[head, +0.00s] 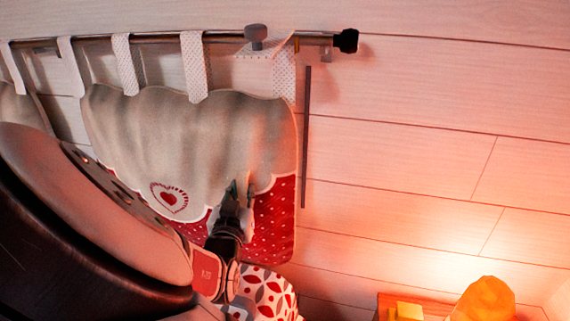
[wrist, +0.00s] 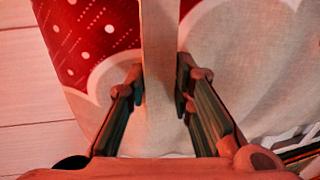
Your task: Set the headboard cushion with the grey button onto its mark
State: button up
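The headboard cushion (head: 190,130) hangs by white dotted tabs from a dark rod (head: 225,38). It is beige above and red with white dots below, with a heart near its lower left. A grey button (head: 255,35) sits at the rod near its right end. A thin dark upright strip (head: 306,140) on the wall, just right of the cushion, may be the mark. My gripper (head: 240,192) is at the cushion's lower right. In the wrist view, my gripper (wrist: 160,88) has its fingers close against both sides of a pale strip (wrist: 159,40) before the cushion (wrist: 235,80).
Part of another cushion (head: 22,105) hangs at the far left. The rod ends in a black cap (head: 346,40). The plank wall (head: 420,130) right of the dark strip is clear. A glowing orange lamp (head: 485,300) stands on a wooden surface at the lower right.

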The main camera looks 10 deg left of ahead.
jog(key=s+d, duration=0.1)
jog(key=s, duration=0.6)
jog(key=shift+s, duration=0.2)
jog(key=shift+d, duration=0.2)
